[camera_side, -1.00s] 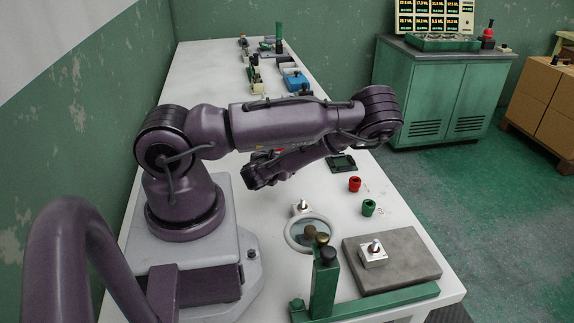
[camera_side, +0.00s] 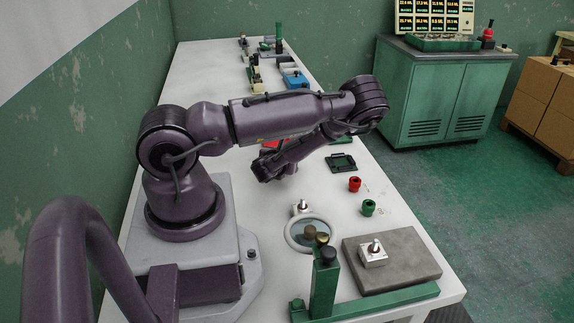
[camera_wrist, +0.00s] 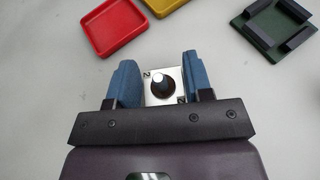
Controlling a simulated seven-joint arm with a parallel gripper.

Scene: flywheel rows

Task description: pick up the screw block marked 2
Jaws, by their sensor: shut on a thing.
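The screw block marked 2 (camera_wrist: 161,99) is a pale metal block with a dark round screw on top and the digit 2 on its face. It sits between the two blue fingers of my gripper (camera_wrist: 163,82) in the wrist view, and the gripper is shut on it. In the side view my wrist (camera_side: 275,165) hides the gripper's jaws and this block. I cannot tell how far the block is above the table.
In the wrist view a red tray (camera_wrist: 110,56), a yellow tray (camera_wrist: 163,5) and a dark green holder (camera_wrist: 274,27) lie ahead. In the side view another screw block (camera_side: 373,254) sits on a grey plate (camera_side: 415,277). Red (camera_side: 355,184) and green (camera_side: 368,207) knobs stand nearby.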

